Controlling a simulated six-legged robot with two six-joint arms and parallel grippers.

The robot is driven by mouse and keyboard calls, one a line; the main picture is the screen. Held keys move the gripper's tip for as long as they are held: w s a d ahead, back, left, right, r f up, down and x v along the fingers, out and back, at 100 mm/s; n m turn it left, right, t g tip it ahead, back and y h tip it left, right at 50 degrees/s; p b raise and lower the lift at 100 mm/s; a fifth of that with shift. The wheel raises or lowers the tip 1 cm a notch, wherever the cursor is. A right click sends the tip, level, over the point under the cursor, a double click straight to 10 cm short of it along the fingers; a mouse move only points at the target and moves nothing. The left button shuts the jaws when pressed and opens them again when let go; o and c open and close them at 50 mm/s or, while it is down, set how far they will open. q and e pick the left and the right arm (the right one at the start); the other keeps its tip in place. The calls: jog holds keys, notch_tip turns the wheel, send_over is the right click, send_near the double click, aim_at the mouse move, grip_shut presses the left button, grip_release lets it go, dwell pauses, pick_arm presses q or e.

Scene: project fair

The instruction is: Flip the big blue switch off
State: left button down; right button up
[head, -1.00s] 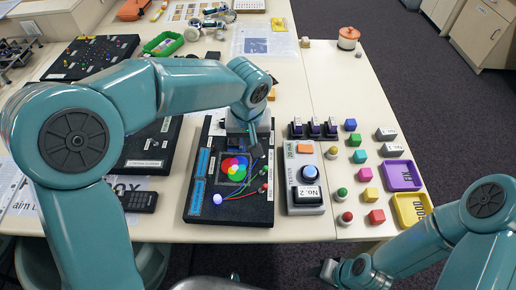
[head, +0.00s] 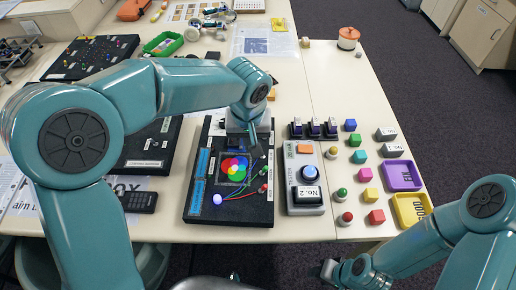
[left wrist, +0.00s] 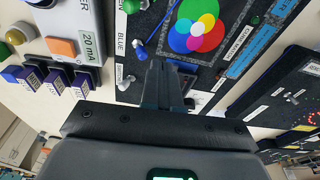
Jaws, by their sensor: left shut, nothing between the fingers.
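The colour mixer board (head: 228,208) is a black panel with overlapping coloured light circles (head: 236,168). Switches with green and red caps stand along its right side; the red one (head: 263,188) is nearest the front. In the left wrist view a small blue lever (left wrist: 140,51) stands beside the label BLUE, just beyond my left fingers. My left gripper (left wrist: 164,70) is shut and empty, low over the board's right part beside the blue lever. I cannot tell whether it touches. In the head view my left gripper hides the blue switch. My right gripper (head: 329,270) is off the table's front edge, its jaws unclear.
A grey tester box (head: 305,200) with a blue button and orange switch stands right of the board. Coloured cubes, knobs, a purple tray (head: 402,176) and a yellow tray (head: 411,206) lie further right.

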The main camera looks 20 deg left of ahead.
aim_at(250, 157)
pick_arm(q)
jog(key=shift+f, duration=0.2)
jog(key=shift+f+b, duration=1.65)
jog(key=shift+b, duration=0.05)
jog(key=shift+w+d, duration=0.1)
jog(key=shift+d, duration=0.5)
jog(key=shift+w+d, duration=0.1)
jog(key=shift+d, duration=0.15)
notch_tip(250, 157, up, 7)
jog(key=p, duration=0.5)
jog(key=shift+a, duration=0.35)
